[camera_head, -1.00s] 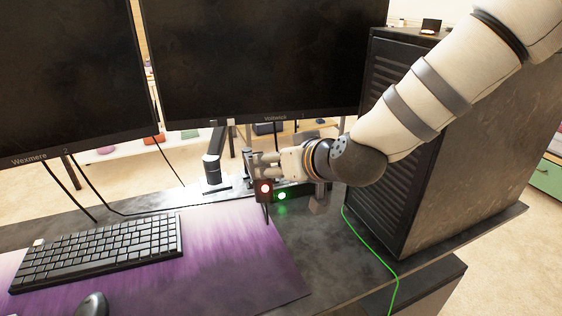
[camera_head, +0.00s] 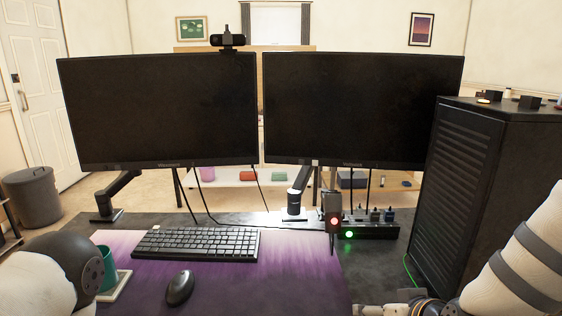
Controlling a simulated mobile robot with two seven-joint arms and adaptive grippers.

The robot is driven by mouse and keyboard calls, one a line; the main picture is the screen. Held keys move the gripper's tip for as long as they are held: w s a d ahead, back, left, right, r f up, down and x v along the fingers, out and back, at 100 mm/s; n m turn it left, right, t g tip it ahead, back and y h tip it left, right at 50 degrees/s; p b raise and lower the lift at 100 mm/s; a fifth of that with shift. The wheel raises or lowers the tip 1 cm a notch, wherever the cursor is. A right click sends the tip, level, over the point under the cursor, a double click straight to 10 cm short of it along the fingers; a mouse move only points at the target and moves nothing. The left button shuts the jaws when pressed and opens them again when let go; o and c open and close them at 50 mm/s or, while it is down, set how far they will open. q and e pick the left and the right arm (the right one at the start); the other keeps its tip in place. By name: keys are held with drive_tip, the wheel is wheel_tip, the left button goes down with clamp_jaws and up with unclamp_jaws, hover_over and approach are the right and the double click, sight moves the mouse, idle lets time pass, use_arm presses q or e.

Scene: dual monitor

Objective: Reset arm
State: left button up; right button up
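My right arm is at the lower right, in front of the black computer tower (camera_head: 465,180). Part of my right gripper (camera_head: 385,310) shows at the bottom edge, away from the power strip; its fingertips are not clear and I cannot tell if it is open. My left arm is at the lower left, beside a green cup (camera_head: 108,268); its gripper is out of view. A black power strip (camera_head: 378,231) with several plugs lies at the back of the desk. A dark block (camera_head: 333,208) with a red light stands at its left end, and a green light glows beside it.
Two dark monitors (camera_head: 160,110) (camera_head: 360,108) stand on arms at the back. A keyboard (camera_head: 196,243) and mouse (camera_head: 180,288) lie on a purple mat (camera_head: 270,285). A webcam (camera_head: 227,40) tops the left monitor. The mat's right half is clear.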

drive_tip(key=s+d+f+g, duration=0.1)
drive_tip(key=s+f+g, duration=0.5)
drive_tip(key=s+f, duration=1.05)
drive_tip(key=s+d+f+g, duration=0.1)
drive_tip(key=s+g, duration=0.1)
drive_tip(key=s, duration=0.7)
drive_tip(key=s+d+f+g+h, duration=0.1)
drive_tip(key=s+g, duration=0.1)
drive_tip(key=s, duration=0.8)
drive_tip(key=shift+d+m, duration=0.3)
drive_tip(key=shift+m, duration=0.1)
